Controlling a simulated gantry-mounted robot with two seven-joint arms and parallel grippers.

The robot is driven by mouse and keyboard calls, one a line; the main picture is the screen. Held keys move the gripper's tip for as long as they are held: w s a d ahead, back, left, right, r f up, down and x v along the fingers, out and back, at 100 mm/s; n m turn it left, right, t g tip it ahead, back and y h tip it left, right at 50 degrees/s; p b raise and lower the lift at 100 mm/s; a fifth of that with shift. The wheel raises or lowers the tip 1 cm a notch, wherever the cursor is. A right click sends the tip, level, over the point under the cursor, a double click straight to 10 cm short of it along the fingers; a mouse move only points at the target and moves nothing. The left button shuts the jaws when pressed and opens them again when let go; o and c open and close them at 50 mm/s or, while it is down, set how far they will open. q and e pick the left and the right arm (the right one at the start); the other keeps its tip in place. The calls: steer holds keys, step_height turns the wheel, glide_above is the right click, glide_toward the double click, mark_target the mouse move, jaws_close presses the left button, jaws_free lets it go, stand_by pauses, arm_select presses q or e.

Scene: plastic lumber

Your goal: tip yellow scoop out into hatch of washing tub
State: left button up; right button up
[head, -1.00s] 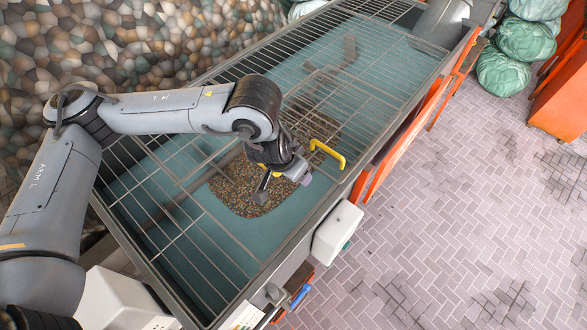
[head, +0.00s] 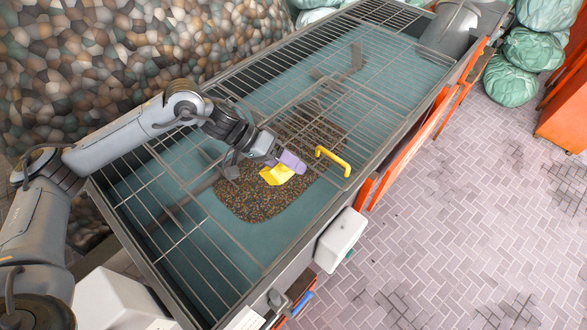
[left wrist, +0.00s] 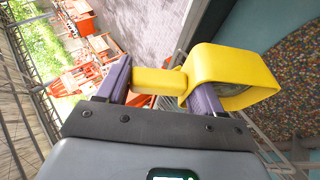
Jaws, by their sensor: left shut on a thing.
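My left gripper (head: 290,160) is shut on the handle of the yellow scoop (head: 276,175), above the grid of the washing tub (head: 180,285). In the left wrist view, the purple fingers clasp the scoop's short handle (left wrist: 158,80). The scoop's yellow bowl (left wrist: 222,65) lies to the right, with a dark grey inside partly showing; I cannot tell whether it holds anything. A yellow bar handle (head: 335,162) on the grid stands just right of the gripper. I cannot make out whether the hatch is open. My right gripper is in neither current view.
A heap of multicoloured flakes (head: 255,200) lies in the tub below the grid. A white box (head: 340,238) and orange frame parts (head: 415,140) are along the tub's right side. Green sacks (head: 510,75) stand at the upper right. The paved floor at right is clear.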

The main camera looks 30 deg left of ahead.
arm_select(q)
steer(key=a+h+b, duration=0.1)
steer(key=b, duration=0.2)
steer(key=a+n+h+b, duration=0.1)
steer(key=h+b, duration=0.1)
steer(key=b, duration=0.1)
steer(key=a+f+h+b, duration=0.1)
steer(key=b, duration=0.2)
steer(key=shift+w+a+f+h, duration=0.1)
steer(key=shift+w+a+h, duration=0.2)
steer(key=shift+a, duration=0.05)
steer(key=w+a+n+t+h+p, duration=0.1)
steer(key=a+n+t+h+p, duration=0.1)
steer(key=a+h, duration=0.4)
steer(key=shift+a+n+h+p, duration=0.3)
steer(key=shift+a+n+p, duration=0.15)
steer(key=shift+a+n, duration=0.2)
steer(key=shift+f, duration=0.1)
stand_by(0.4)
stand_by(0.8)
steer(key=shift+w+d, duration=0.1)
steer(key=shift+d, duration=0.05)
